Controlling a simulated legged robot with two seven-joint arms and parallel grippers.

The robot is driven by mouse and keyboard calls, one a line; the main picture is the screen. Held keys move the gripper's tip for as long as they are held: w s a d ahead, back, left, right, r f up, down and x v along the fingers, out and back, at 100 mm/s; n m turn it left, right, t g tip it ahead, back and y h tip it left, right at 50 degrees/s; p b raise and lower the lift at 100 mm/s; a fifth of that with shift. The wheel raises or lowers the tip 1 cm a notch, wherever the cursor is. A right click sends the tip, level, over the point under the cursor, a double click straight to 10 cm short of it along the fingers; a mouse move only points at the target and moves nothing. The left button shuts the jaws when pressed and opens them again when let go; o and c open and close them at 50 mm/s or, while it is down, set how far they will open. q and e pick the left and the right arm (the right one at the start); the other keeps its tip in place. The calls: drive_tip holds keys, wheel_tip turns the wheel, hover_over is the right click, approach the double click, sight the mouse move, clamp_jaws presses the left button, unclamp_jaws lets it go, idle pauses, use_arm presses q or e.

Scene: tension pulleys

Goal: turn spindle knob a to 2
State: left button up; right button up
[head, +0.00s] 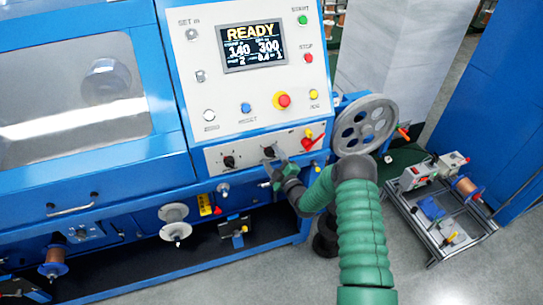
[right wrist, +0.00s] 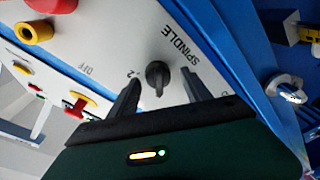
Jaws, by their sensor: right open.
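Two small black knobs sit on the grey lower panel of the blue machine in the head view: a left knob (head: 228,161) and a right knob (head: 269,151). My right gripper (head: 275,165) is at the right knob. In the right wrist view this black knob (right wrist: 157,76) sits beside the printed word SPINDLE, with a "2" mark near the left finger. My right gripper (right wrist: 160,90) is open, with one finger on each side of the knob and visible gaps. The letter of this knob is not readable. My left gripper is not in view.
The screen (head: 252,46) reads READY. A red emergency button (head: 283,100) on yellow is above the knobs. A red-and-yellow switch (head: 308,138) is just right of them. A large grey handwheel (head: 363,125) stands further right, near my arm.

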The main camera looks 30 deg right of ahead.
drive_tip(key=shift+w+d+f, duration=0.15)
drive_tip(key=shift+w+d, duration=0.1)
drive_tip(key=shift+d, duration=0.1)
drive_tip(key=shift+d+f, duration=0.1)
drive_tip(key=shift+d, duration=0.15)
drive_tip(key=c, duration=0.4)
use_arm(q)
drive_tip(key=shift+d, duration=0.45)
use_arm(e)
drive_tip(key=shift+a, duration=0.25)
clamp_jaws()
